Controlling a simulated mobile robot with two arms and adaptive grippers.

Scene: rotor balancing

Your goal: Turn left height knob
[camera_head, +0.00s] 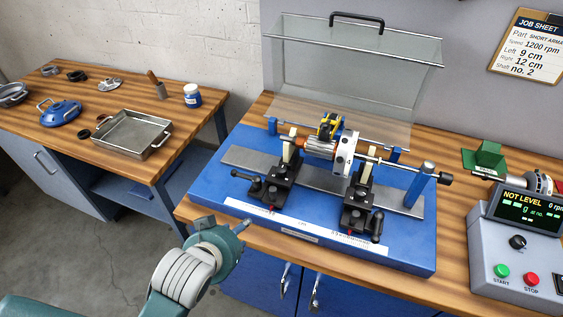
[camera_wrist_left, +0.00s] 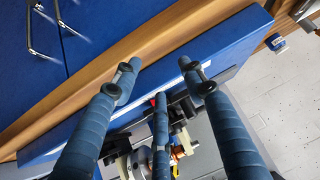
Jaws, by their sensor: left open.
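The balancing stand is a blue base (camera_head: 330,240) with two black supports under an orange-wound rotor (camera_head: 320,147). The left support (camera_head: 283,180) carries a black left knob (camera_head: 255,190) with a lever-like arm on its near left side. The right support has a similar black knob (camera_head: 377,226). My left gripper (camera_head: 205,223) is in front of the base's left front corner, apart from the left knob. In the left wrist view its blue fingers (camera_wrist_left: 160,82) are spread and empty, with the stand behind them and partly hidden. My right gripper is not in view.
A clear guard (camera_head: 350,65) stands raised behind the rotor. A control box (camera_head: 520,250) at the right reads NOT LEVEL and 0 rpm. A job sheet (camera_head: 527,45) hangs on the wall. A side bench at the left holds a metal tray (camera_head: 132,133) and tools.

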